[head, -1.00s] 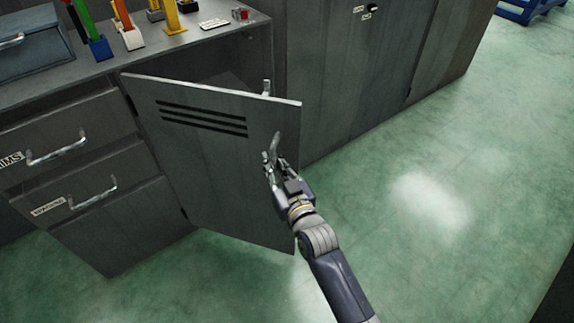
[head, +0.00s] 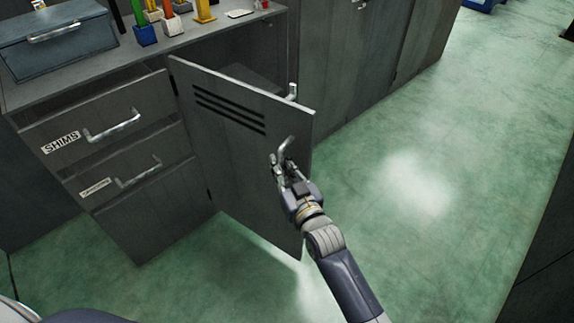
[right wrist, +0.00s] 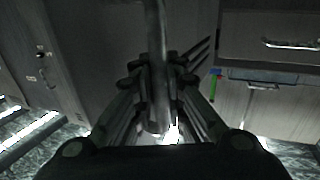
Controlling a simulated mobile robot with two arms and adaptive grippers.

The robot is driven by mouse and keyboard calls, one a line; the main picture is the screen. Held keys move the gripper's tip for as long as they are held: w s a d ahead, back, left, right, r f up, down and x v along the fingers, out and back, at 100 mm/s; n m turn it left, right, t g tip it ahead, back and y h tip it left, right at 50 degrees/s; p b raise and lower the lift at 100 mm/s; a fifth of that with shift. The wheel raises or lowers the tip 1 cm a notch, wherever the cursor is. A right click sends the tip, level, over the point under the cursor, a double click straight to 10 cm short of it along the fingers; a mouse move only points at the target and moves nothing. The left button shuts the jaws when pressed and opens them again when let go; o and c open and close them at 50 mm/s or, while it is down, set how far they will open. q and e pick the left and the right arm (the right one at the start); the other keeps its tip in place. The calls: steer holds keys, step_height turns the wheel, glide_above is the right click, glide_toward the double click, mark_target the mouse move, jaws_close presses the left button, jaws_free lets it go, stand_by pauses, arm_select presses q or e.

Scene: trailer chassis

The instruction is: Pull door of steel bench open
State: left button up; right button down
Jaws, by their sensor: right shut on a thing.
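The steel bench (head: 150,65) has a grey door (head: 232,165) with dark slots near its top. The door is hinged on its left side and stands partly open, with a dark gap behind its top edge. My right gripper (head: 283,165) is at the door's outer face near its free edge, shut on the metal door handle (head: 289,146). In the right wrist view the handle (right wrist: 157,60) runs down between the fingers (right wrist: 157,85). My left gripper is not in view.
Drawers with handles, one labelled SHIMS (head: 60,143), are left of the door. A blue toolbox (head: 55,40) and coloured tools stand on the bench top. Tall grey cabinets (head: 365,60) stand behind. Green floor (head: 420,190) is clear to the right.

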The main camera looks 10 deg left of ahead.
steer(key=shift+s+f, duration=0.2)
steer(key=shift+s, duration=0.05)
steer(key=c, duration=1.6)
jaws_free()
steer(key=shift+d, duration=0.15)
steer(key=shift+r, duration=0.15)
steer(key=shift+s, duration=0.1)
steer(key=v, duration=1.2)
